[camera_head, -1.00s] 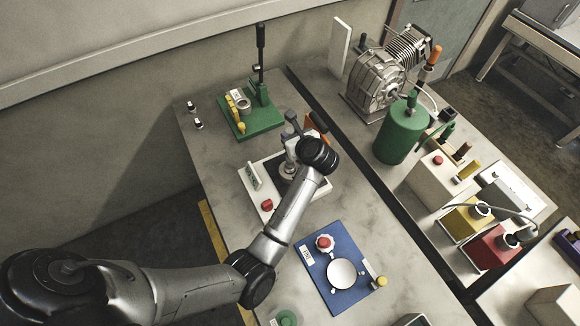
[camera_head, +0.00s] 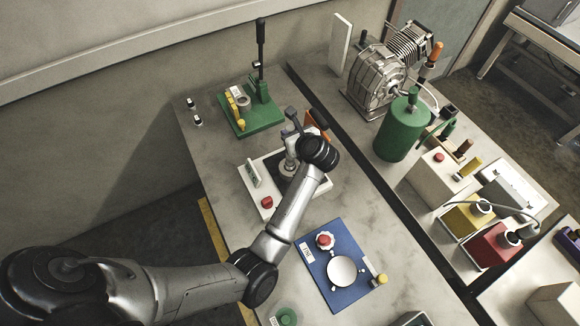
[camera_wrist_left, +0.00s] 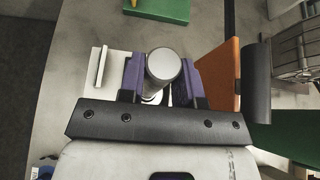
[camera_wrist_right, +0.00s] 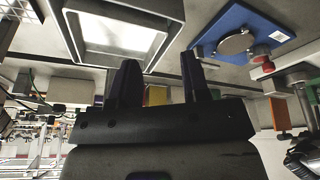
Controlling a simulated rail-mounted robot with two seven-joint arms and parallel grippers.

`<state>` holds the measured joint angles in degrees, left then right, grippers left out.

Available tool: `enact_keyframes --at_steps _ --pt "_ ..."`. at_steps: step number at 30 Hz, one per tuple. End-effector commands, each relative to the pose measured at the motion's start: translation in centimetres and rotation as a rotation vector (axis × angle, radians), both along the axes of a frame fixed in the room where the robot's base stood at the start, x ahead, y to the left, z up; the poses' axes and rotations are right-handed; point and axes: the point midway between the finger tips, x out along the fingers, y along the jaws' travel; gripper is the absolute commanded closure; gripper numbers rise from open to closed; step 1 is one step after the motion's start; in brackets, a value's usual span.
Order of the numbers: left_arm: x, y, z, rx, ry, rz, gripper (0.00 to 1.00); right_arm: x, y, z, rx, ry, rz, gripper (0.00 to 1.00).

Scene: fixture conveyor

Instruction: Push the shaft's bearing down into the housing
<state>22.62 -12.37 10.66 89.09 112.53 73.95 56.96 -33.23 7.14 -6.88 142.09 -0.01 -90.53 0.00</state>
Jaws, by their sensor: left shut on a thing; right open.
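A grey shaft (camera_head: 290,150) stands upright over the white fixture base (camera_head: 262,192), which has a dark pad. In the left wrist view the shaft's round top (camera_wrist_left: 164,64) sits between the purple fingers of my left gripper (camera_wrist_left: 160,78), which is shut on it. In the head view, my wrist partly covers this gripper (camera_head: 291,135) and the fixture. The bearing and the housing's mouth cannot be made out clearly. My right gripper (camera_wrist_right: 160,75) is open and empty, away from the fixture; it is outside the head view.
A green hand press (camera_head: 262,118) stands behind the fixture, and an orange panel (camera_wrist_left: 222,72) close on its right. A blue plate (camera_head: 338,292) with a white disc and red knob lies in front. A green tank (camera_head: 398,140) and an engine (camera_head: 378,80) stand at right.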

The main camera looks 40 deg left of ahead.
Motion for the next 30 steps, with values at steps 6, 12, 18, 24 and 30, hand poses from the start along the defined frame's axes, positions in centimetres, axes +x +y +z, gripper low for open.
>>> enact_keyframes --at_steps 6,12,18,24,30 --pt "0.1 0.0 -0.5 0.002 -0.005 0.0 1.0 0.0 0.0 -0.6 0.0 0.0 0.0 0.57" --pt "0.1 0.0 -1.0 0.003 -0.004 -0.001 1.0 0.0 0.0 -1.1 0.0 0.0 0.0 0.57" --pt "0.1 0.0 -1.5 0.002 -0.003 0.0 1.0 0.0 0.1 -1.5 0.004 0.0 -0.002 0.57" --pt "0.1 0.0 -1.9 0.002 -0.003 0.0 1.0 0.0 0.2 -1.9 0.008 0.0 -0.005 0.57" --pt "0.1 0.0 -1.8 0.002 -0.003 0.0 1.0 0.0 0.2 -1.8 0.008 0.0 -0.006 0.57"
